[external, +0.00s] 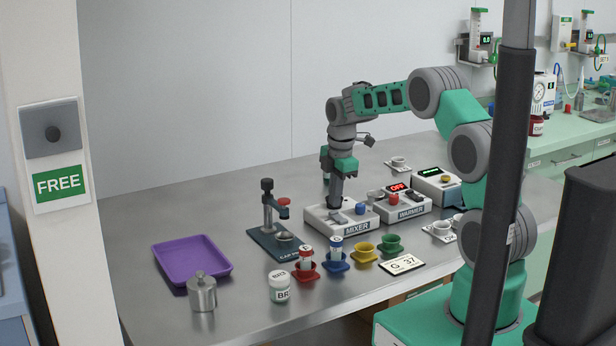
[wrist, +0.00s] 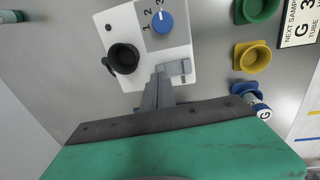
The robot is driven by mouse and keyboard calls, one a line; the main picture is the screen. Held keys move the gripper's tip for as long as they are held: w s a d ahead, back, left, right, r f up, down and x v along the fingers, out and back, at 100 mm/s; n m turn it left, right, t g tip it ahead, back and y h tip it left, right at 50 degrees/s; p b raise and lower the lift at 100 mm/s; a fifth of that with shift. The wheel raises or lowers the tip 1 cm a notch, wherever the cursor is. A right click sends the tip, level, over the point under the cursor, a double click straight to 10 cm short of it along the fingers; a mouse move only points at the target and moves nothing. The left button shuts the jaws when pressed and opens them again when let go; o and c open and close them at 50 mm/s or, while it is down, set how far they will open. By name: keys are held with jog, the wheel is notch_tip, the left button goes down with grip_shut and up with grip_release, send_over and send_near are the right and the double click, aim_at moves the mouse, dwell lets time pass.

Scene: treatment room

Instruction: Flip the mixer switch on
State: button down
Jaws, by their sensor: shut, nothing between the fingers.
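The mixer (external: 318,220) is a pale box with a dark name label on its front, standing mid-table. In the wrist view the mixer (wrist: 128,20) shows a blue numbered knob (wrist: 162,22), a round black holder (wrist: 123,58) and a grey switch (wrist: 180,67) near its lower right edge. My gripper (wrist: 160,72) is shut and empty, its fingertips just left of the switch and very close to it. I cannot tell whether they touch it. In the external view my gripper (external: 336,204) points down over the mixer, and its fingers partly cover the box top.
The warmer (external: 405,213), with a red OFF display, stands right of the mixer. A small press (external: 270,240) stands left. Red, blue, yellow (external: 364,252) and green (external: 390,244) cups line the front, beside a card (external: 402,264). A purple tray (external: 192,258) lies at far left.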

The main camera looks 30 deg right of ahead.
aim_at(338, 218)
jog(key=shift+w+f, duration=0.15)
jog(key=shift+f, duration=0.75)
jog(key=shift+w+f+b, duration=0.15)
jog(key=shift+f+b, duration=0.25)
jog(key=shift+b, duration=0.05)
jog(key=shift+s+r, duration=0.35)
jog(key=shift+s, duration=0.4)
